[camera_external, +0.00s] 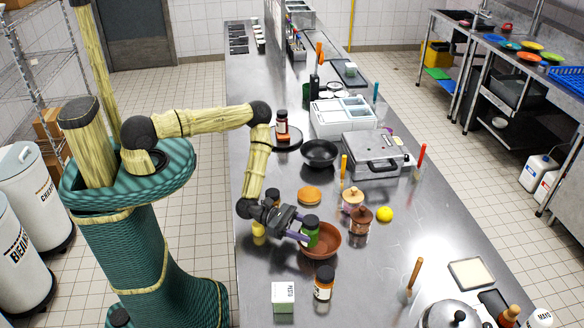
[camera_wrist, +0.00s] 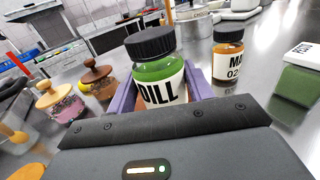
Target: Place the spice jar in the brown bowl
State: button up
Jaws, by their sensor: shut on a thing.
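The spice jar (camera_external: 310,233) has green contents, a black lid and a white label reading "DILL"; it also shows in the wrist view (camera_wrist: 158,70). My gripper (camera_external: 304,235) is shut on it, with a purple finger on each side of the jar in the wrist view (camera_wrist: 158,90). The jar is upright or nearly so. The brown bowl (camera_external: 328,250) stands on the steel counter. In the outside view the jar overlaps the bowl's left part; I cannot tell whether it touches the bowl. The jar's lower part is hidden.
An amber jar (camera_external: 323,283) and a pesto box (camera_external: 283,297) stand in front of the bowl. Wooden-lidded jars (camera_external: 360,220) and a lemon (camera_external: 385,214) are behind it to the right. A black bowl (camera_external: 320,152) is farther back. Clear counter (camera_external: 385,255) lies to the right.

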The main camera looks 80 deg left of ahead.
jog(key=shift+f+b, duration=0.35)
jog(key=o, duration=1.1)
jog(key=shift+r, duration=0.15)
jog(key=shift+r+p, duration=0.75)
jog(key=shift+p, duration=0.3)
jog(key=b+v, duration=0.2)
jog(key=v, duration=0.1)
jog(key=b+v, duration=0.2)
jog(key=v, duration=0.2)
jog(key=b+v, duration=0.2)
jog(key=v, duration=0.2)
jog(key=shift+s+a+f, duration=0.15)
jog(key=shift+s+f, duration=0.05)
jog(key=shift+f, duration=0.2)
jog(key=shift+s+a+r, duration=0.1)
jog(key=shift+s+a, duration=0.05)
jog(key=shift+s, duration=0.1)
